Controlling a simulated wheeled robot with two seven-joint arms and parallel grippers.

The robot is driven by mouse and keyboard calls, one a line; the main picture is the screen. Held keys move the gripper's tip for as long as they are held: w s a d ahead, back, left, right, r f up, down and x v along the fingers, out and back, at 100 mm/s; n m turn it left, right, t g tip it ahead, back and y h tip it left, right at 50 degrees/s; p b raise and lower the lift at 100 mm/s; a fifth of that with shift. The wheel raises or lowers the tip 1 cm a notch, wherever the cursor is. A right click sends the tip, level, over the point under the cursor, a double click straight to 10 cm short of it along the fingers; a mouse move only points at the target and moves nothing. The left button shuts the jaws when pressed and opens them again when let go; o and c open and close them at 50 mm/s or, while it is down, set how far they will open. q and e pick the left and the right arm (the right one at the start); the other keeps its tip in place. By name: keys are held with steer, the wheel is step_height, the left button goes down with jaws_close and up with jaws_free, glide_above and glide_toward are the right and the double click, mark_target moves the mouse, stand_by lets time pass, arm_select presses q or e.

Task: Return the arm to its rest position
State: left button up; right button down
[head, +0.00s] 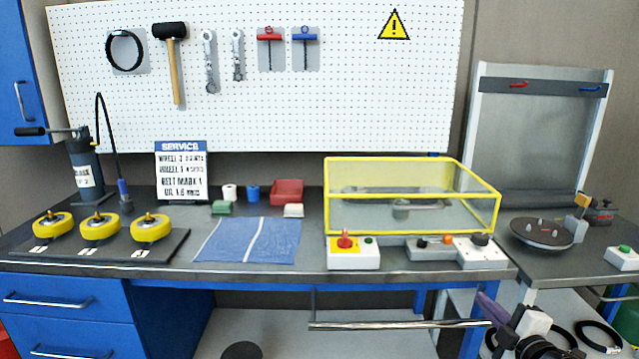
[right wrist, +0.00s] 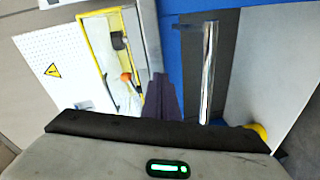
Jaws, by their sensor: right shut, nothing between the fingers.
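My right gripper (head: 481,297) shows at the lower right of the head view, in front of the bench's front edge. Its purple fingers are shut and empty and point up and to the left. In the right wrist view the purple fingers (right wrist: 158,82) are together at the centre, with nothing held. A chrome bar (head: 400,325) runs below the bench front, and its right end lies close to the fingers in the head view. The bar also shows upright in the right wrist view (right wrist: 208,75); I cannot tell whether the fingers touch it. My left gripper is out of view.
The bench holds a yellow-framed clear box (head: 413,161), a red-button control box (head: 352,254), a blue cloth (head: 247,241) and several yellow wheels (head: 100,228). A side table at right carries a dark turntable (head: 541,234). Black rings (head: 598,336) lie below it. The floor area left of the arm looks open.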

steer(key=s+a+f+m+g+y, duration=0.1)
steer(key=s+a+f+m+g, duration=0.4)
steer(key=s+a+f, duration=1.05)
steer(key=s+a+f+m+g, duration=0.1)
steer(key=s+a+f+m, duration=0.1)
steer(key=s, duration=0.5)
steer(key=s+a+f+m+g, duration=0.1)
steer(key=s+a+f+m, duration=0.1)
steer(key=s, duration=0.6)
steer(key=s+a+f+m+g, duration=0.1)
steer(key=s+a+f+m, duration=0.2)
steer(key=s, duration=0.4)
steer(key=shift+s+f+m+y, duration=0.15)
steer(key=shift+f+m+y, duration=0.15)
steer(key=shift+f+m, duration=0.25)
steer(key=shift+r, duration=0.1)
